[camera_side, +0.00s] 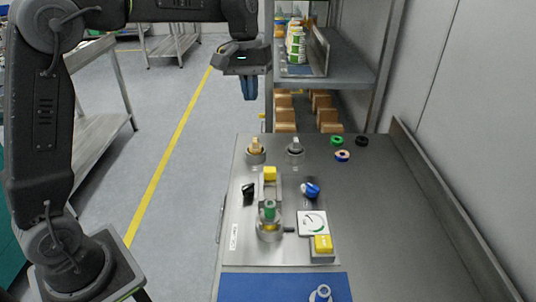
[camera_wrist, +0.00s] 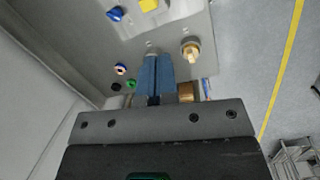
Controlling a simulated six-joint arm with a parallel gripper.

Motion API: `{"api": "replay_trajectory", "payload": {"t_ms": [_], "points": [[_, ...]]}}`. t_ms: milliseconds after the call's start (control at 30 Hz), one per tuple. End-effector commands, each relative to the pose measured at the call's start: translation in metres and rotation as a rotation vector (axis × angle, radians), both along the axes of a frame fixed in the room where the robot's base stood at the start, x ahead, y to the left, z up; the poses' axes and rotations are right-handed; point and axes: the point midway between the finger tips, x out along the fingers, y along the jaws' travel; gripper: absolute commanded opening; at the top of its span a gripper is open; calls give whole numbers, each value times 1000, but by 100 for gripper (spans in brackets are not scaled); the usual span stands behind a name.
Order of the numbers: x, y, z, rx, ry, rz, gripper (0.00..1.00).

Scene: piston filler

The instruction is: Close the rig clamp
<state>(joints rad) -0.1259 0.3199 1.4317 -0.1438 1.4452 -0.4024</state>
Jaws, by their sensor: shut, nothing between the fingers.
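The metal rig plate (camera_side: 236,222) lies on the bench. On it is a rig with a yellow block (camera_side: 270,173) at the back and a green-topped cylinder (camera_side: 269,210) at the front. A black handle (camera_side: 248,190) sits left of the rig and a blue handle (camera_side: 311,190) right of it. I cannot tell which part is the clamp, or its state. The yellow block also shows at the top edge of the wrist view (camera_wrist: 149,5). My gripper (camera_side: 249,98) is shut and empty, high above and behind the plate. Its blue fingers (camera_wrist: 156,62) point down.
A brass-topped fitting (camera_side: 255,151) and a grey-topped fitting (camera_side: 294,151) stand at the plate's back. Green (camera_side: 337,140), black (camera_side: 361,141) and orange-blue (camera_side: 342,156) rings lie behind right. A dial (camera_side: 312,223) and yellow button (camera_side: 323,243) are front right. A shelf (camera_side: 350,72) stands behind.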

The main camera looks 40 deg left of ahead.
Motion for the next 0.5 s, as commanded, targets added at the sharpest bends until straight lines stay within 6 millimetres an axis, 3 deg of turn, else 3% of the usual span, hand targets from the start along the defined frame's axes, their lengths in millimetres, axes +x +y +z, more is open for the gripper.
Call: {"api": "replay_trajectory", "payload": {"t_ms": [33,200,400,500], "points": [[19,6,-13,-15,46,34,0],[60,20,-50,-56,173,133,0],[82,30,-81,-80,263,199,0],[86,31,-88,-85,280,211,0]]}}
